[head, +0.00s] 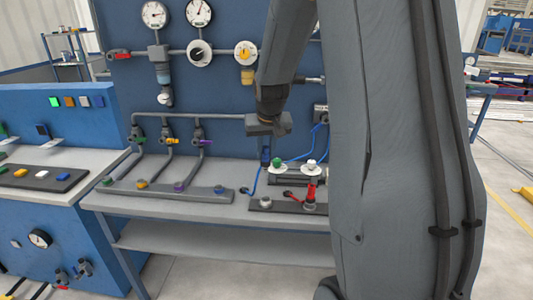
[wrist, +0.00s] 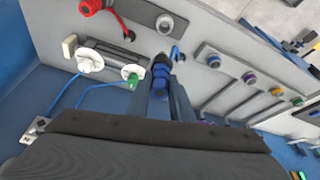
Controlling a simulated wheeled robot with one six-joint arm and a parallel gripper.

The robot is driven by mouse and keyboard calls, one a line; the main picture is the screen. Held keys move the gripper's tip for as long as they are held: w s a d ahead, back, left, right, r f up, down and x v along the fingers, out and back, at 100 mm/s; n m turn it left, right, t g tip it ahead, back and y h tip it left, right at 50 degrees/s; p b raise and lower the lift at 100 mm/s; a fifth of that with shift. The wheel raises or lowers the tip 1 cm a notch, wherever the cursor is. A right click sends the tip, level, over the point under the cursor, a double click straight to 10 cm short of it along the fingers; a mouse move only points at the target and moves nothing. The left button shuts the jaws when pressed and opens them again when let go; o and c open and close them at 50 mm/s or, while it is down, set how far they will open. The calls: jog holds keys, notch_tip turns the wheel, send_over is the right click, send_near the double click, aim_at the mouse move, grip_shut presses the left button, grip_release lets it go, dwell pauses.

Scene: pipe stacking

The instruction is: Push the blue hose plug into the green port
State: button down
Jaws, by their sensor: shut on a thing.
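My gripper (head: 265,160) points down over the bench and is shut on the blue hose plug (wrist: 161,78). In the wrist view the plug is between the two fingers (wrist: 160,90), with its dark end pointing away from me. How far the plug tip is from the port in depth is unclear.
A white fitting (head: 309,163) is beside the green port. A red plug (head: 311,190) stands on the front block. A pipe rack (head: 165,190) with green, yellow and purple fittings is to the left. The blue panel (head: 225,85) with gauges rises behind.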

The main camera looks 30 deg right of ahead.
jog(key=shift+r+p, duration=1.25)
jog(key=shift+r, duration=0.7)
jog(key=shift+f, duration=0.15)
